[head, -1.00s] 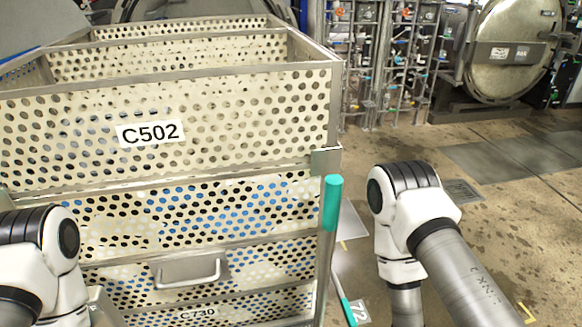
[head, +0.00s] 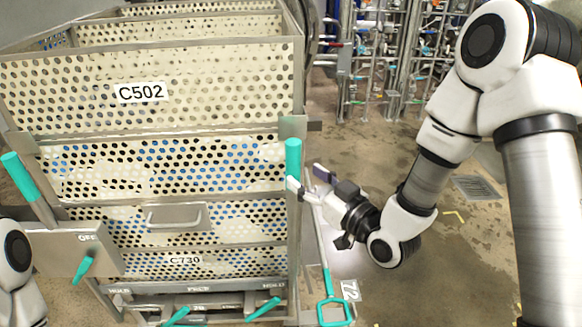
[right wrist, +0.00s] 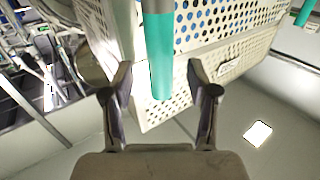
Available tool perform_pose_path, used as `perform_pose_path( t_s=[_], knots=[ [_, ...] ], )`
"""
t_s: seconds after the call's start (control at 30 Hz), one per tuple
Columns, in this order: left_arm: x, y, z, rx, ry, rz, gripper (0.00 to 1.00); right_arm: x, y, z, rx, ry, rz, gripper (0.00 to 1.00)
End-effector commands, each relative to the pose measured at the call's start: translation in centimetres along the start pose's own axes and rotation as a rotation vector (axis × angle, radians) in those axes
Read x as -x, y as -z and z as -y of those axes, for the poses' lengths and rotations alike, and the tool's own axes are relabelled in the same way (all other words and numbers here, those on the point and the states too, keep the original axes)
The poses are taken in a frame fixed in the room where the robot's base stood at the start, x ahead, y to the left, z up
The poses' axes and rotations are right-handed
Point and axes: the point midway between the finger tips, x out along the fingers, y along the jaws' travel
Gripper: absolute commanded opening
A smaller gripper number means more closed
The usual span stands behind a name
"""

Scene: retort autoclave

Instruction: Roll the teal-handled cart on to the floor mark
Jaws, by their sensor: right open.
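The cart (head: 150,150) is a tall stack of cream perforated baskets in a metal frame, labelled C502 and C730. It has a teal upright handle (head: 293,160) at its right corner and another teal handle (head: 20,177) at its left. My right gripper (head: 307,183) is open beside the right handle. In the right wrist view that handle (right wrist: 158,55) stands between the spread fingers (right wrist: 160,100), toward their tips; contact cannot be told. My left gripper is out of view; only part of that arm shows. A yellow corner line (head: 455,214) lies on the floor to the right.
A teal-edged loop (head: 333,312) and a plate marked 72 (head: 350,290) are low by the cart's right corner. A floor drain (head: 477,187) lies to the right. Pipe racks (head: 385,60) stand behind. Brown floor between them looks clear.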

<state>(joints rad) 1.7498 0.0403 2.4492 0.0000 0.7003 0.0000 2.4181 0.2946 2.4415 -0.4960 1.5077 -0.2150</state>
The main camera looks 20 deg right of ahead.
Motion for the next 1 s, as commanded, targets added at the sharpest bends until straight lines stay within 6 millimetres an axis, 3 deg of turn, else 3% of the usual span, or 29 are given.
perform_pose_path(
  t_s=[0.27, 0.57, 0.73, 1.0],
  knots=[
    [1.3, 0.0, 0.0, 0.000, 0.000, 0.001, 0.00, -5.0, 0.1, 0.0, 0.002, 0.001, 0.002, 0.59],
    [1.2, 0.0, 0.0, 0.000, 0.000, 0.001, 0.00, -5.7, -0.1, 0.0, -0.001, 0.000, 0.003, 0.59],
    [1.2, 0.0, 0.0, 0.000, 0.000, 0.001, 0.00, -5.7, -0.1, 0.0, -0.001, 0.000, 0.003, 0.02],
    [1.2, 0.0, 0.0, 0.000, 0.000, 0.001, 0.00, -5.7, -0.1, 0.0, -0.001, 0.000, 0.002, 0.00]
  ],
)
